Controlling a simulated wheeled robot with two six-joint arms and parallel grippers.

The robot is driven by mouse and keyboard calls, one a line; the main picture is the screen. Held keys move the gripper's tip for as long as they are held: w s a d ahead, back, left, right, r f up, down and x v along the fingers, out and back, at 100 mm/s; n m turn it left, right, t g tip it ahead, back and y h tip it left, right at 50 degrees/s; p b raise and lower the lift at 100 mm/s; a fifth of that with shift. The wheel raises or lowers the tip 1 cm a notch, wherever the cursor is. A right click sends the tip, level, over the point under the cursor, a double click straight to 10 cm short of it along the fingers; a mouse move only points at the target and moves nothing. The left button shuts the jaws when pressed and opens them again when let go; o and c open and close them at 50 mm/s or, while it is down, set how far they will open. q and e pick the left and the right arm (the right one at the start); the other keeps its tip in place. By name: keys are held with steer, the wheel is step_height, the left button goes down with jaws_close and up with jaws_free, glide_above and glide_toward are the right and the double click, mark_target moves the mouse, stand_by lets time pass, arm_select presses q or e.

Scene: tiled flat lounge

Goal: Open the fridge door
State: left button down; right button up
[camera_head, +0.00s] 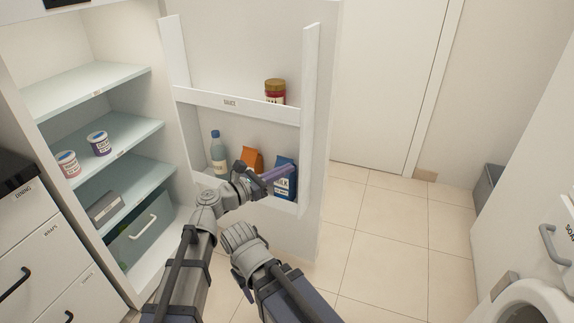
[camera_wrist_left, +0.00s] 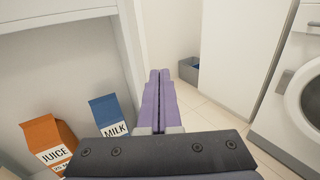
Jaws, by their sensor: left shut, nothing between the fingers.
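The fridge door (camera_head: 312,225) stands wide open, swung out to the right of the fridge (camera_head: 143,168), with its inner side and racks facing me. Its racks hold a blue milk carton (camera_head: 284,180), an orange juice carton, a bottle and a red jar. My left gripper (camera_head: 283,173) is shut and empty, its purple fingers in front of the lower rack by the milk carton; I cannot tell if they touch the door. In the left wrist view, the shut fingers (camera_wrist_left: 160,78) point past the door's edge. My right gripper is not in view.
Fridge shelves hold two small tubs (camera_head: 98,143) and a box. White drawers (camera_head: 25,235) stand at the left, a washing machine (camera_head: 530,300) at the right. A grey bin (camera_head: 488,184) sits at the back right. Tiled floor (camera_head: 390,240) is clear between door and washer.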

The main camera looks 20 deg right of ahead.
arm_select(q)
steer(key=s+a, duration=0.7)
